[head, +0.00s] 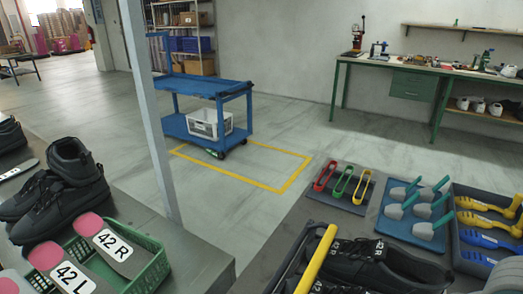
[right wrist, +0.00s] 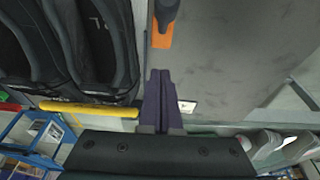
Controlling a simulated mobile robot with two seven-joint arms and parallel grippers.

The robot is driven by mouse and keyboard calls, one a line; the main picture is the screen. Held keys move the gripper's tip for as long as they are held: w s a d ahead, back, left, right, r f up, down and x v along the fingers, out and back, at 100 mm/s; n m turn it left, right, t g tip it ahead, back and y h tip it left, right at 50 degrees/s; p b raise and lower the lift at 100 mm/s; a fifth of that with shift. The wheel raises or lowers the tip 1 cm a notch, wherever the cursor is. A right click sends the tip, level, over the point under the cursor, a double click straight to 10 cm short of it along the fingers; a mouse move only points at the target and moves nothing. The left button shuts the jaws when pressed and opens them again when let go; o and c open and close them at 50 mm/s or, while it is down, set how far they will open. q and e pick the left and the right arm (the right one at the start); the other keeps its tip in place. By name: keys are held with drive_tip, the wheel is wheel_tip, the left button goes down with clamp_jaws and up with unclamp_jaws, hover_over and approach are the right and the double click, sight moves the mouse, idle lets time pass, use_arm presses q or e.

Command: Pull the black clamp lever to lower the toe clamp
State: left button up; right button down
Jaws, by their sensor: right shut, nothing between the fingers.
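My right gripper (right wrist: 158,78) shows in the right wrist view with its two dark purple fingers together and nothing between them. Just beyond the fingertips is a dark-handled thing with an orange end (right wrist: 162,38); it is cut off by the top edge, and I cannot tell whether it is the black clamp lever. The fingertips appear apart from it. I cannot make out the toe clamp in either view. Neither gripper shows in the head view.
Black shoes (head: 372,262) lie beside a yellow bar (head: 317,258) on the right-hand bench. The yellow bar also shows in the right wrist view (right wrist: 88,109). A green crate (head: 152,272) and more black shoes (head: 68,190) are at left. A grey surface (right wrist: 235,55) beyond the gripper looks clear.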

wheel_tip(320, 180, up, 5)
drive_tip(key=p, duration=0.4)
